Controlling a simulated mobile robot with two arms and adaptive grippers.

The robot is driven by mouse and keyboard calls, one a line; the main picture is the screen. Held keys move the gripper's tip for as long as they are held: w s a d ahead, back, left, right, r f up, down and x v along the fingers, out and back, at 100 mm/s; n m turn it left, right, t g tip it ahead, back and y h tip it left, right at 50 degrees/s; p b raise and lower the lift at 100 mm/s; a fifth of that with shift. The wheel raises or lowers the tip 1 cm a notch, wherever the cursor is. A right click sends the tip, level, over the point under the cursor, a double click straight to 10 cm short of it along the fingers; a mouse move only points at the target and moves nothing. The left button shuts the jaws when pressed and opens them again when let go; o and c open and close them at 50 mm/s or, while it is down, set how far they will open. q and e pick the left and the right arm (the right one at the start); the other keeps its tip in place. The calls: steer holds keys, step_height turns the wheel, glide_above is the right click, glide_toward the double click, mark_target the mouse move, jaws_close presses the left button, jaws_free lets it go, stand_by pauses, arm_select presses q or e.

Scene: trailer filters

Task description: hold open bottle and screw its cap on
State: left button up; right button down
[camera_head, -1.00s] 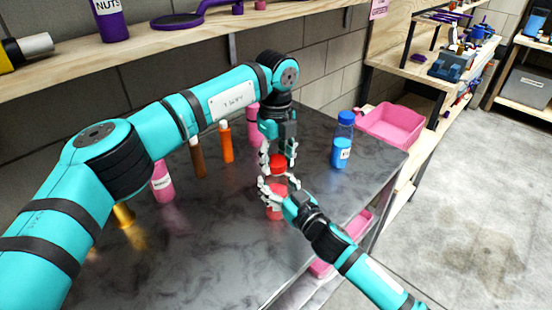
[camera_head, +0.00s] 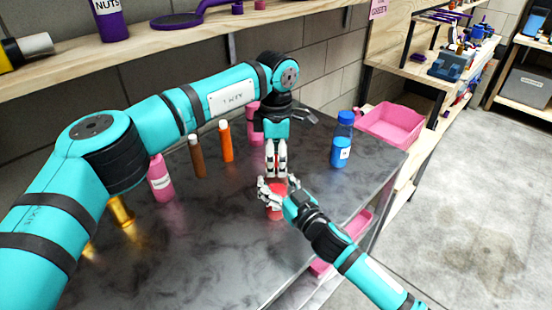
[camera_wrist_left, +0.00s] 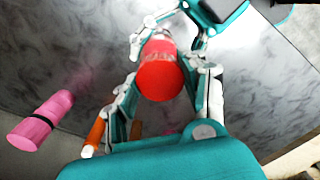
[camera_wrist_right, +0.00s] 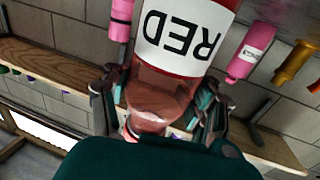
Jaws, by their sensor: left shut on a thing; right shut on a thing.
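The red bottle (camera_head: 275,212) stands near the front right of the dark tabletop. My right gripper (camera_head: 272,191) is shut on its side; in the right wrist view its white RED label (camera_wrist_right: 183,38) shows upside down between the fingers (camera_wrist_right: 160,105). My left gripper (camera_head: 277,172) points down from above, its fingers shut around the red cap. The cap (camera_wrist_left: 160,80) shows in the left wrist view, in line with the bottle's clear upper part (camera_wrist_left: 159,46). In the head view the left fingers hide the cap. Whether it sits on the threads I cannot tell.
A blue bottle (camera_head: 342,140) stands to the right. Orange (camera_head: 226,142), brown (camera_head: 198,157) and pink (camera_head: 161,180) bottles stand to the left, with a gold one (camera_head: 121,211). A pink bin (camera_head: 393,125) is beyond the right edge. The front tabletop is clear.

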arm_select(q)
steer(key=shift+m, duration=0.3)
steer(key=o, duration=1.3)
steer(key=shift+r, duration=0.1)
steer(key=shift+r, duration=2.2)
steer(key=shift+c, duration=0.2)
